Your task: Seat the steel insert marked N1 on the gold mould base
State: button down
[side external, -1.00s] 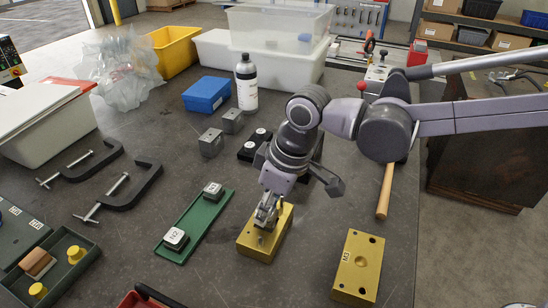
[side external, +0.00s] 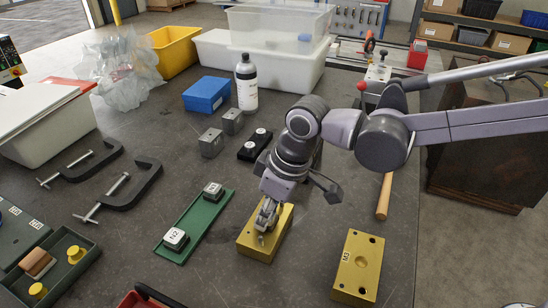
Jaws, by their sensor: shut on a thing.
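A gold mould base (side external: 252,246) lies on the bench at the lower middle. My gripper (side external: 265,225) points down over its top and is shut on a small steel piece, probably the insert. The fingers hide most of that piece, so its marking cannot be read. I cannot tell whether it touches the base. A green tray (side external: 191,222) left of the base carries an insert marked N2 (side external: 175,238) at its near end and another insert (side external: 213,188) at its far end, whose marking is too small to read.
A second gold block (side external: 357,267) with holes lies to the right. A wooden handle (side external: 384,196) lies behind it. A black block (side external: 254,144), grey blocks (side external: 211,142) and a bottle (side external: 246,83) stand behind my gripper. Black clamps (side external: 122,190) lie at left.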

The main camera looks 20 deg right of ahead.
jog(key=shift+f, duration=0.1)
jog(key=c, duration=0.8)
grip_release()
jog(key=v, duration=1.2)
jog(key=s+d+f+m+t, duration=0.15)
jog(key=d+m, duration=0.25)
jog(key=d, duration=1.3)
jog(key=s+d+f+m+t+h, duration=0.1)
jog(key=s+d+f+m, duration=0.1)
jog(key=d, duration=0.5)
jog(key=s+d+f+m+t+h, duration=0.1)
jog(key=s+d+f+m+t, duration=0.1)
jog(key=s+d+f+m, duration=0.1)
jog(key=s+d+f, duration=0.1)
jog(key=d+f, duration=0.1)
jog(key=d, duration=0.1)
jog(key=shift+d, duration=0.35)
jog(key=shift+f+t, duration=0.15)
jog(key=shift+t, duration=0.1)
